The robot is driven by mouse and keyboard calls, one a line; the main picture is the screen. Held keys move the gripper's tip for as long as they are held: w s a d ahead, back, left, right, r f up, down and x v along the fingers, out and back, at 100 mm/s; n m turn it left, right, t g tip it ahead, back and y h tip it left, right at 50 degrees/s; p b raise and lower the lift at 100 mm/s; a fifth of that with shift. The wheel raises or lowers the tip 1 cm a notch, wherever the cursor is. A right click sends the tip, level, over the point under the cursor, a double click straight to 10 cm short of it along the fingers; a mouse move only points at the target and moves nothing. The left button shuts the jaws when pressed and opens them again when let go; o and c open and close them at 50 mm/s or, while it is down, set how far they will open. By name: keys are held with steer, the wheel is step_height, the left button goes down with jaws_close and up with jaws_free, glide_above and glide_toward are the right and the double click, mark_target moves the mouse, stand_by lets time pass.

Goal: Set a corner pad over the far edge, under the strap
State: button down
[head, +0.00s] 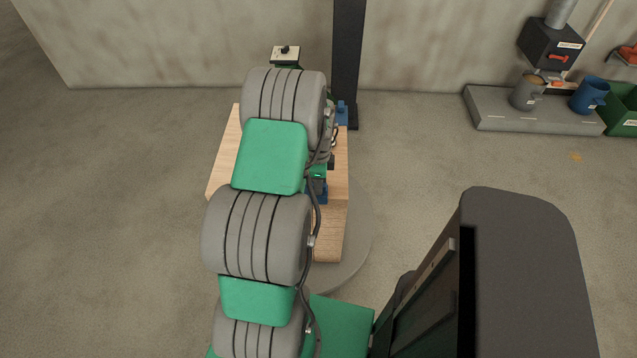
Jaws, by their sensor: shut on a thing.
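A light wooden block or crate (222,165) stands on a round grey plate (355,235), largely covered by my grey and green arm, which reaches over it. A small blue piece (342,112) shows at its far right, beside the arm. Another blue piece (317,190) shows lower down, close against the arm's right side; I cannot tell whether either is a corner pad. No strap can be made out clearly. My gripper and whatever it holds are hidden behind the arm. The middle of the far edge is hidden too.
A black post (348,60) rises just behind the block. A small white-topped box (285,52) shows beyond the arm's end. At the right, a grey slab (490,112) carries a grey cup (527,92) and a blue cup (589,95), beside a green bin (622,112). The left floor is clear.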

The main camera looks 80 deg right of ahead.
steer(key=shift+f+b, duration=0.4)
steer(key=shift+f, duration=0.2)
steer(key=c, duration=1.1)
jaws_free()
steer(key=shift+c, duration=0.2)
steer(key=shift+r+p, duration=2.65)
steer(key=shift+r, duration=1.45)
steer(key=shift+f, duration=0.1)
